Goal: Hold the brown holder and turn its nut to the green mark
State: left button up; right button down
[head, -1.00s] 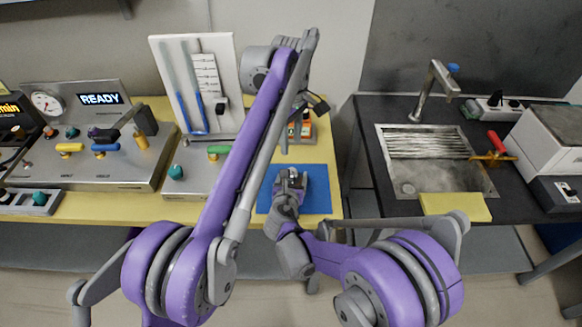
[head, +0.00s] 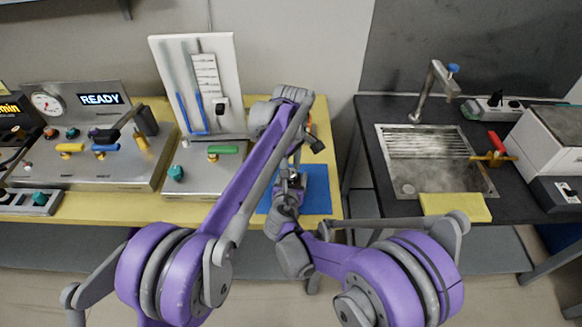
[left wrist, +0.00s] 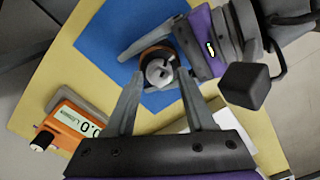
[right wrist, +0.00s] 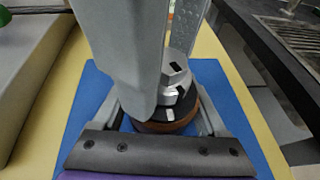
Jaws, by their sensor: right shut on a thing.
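The brown holder (right wrist: 165,127) stands on the blue mat (left wrist: 110,37), with the silver nut (right wrist: 180,98) on top of it. The nut has dark notches and a pale mark. In the left wrist view the nut (left wrist: 160,72) sits inside the holder's brown ring (left wrist: 151,55). My right gripper (right wrist: 163,122) is shut on the holder from the side. My left gripper (left wrist: 159,74) is open above the nut, its fingers on either side of it and apart. In the right wrist view its fingers hide part of the nut. I cannot make out the green mark.
An orange meter (left wrist: 78,128) lies on the yellow table beside the mat. Left of it in the head view stand a white panel (head: 215,75) and a control box reading READY (head: 100,100). A dark sink counter (head: 370,180) is to the right, across a gap.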

pick_arm(q)
grip_shut()
jog(key=m, duration=0.3)
jog(key=shift+m, duration=0.4)
jog(key=m, duration=0.4)
jog(key=shift+m, duration=0.3)
jog(key=m, duration=0.4)
jog(key=shift+d, duration=0.1)
jog(key=m, duration=0.5)
dwell(1.0)
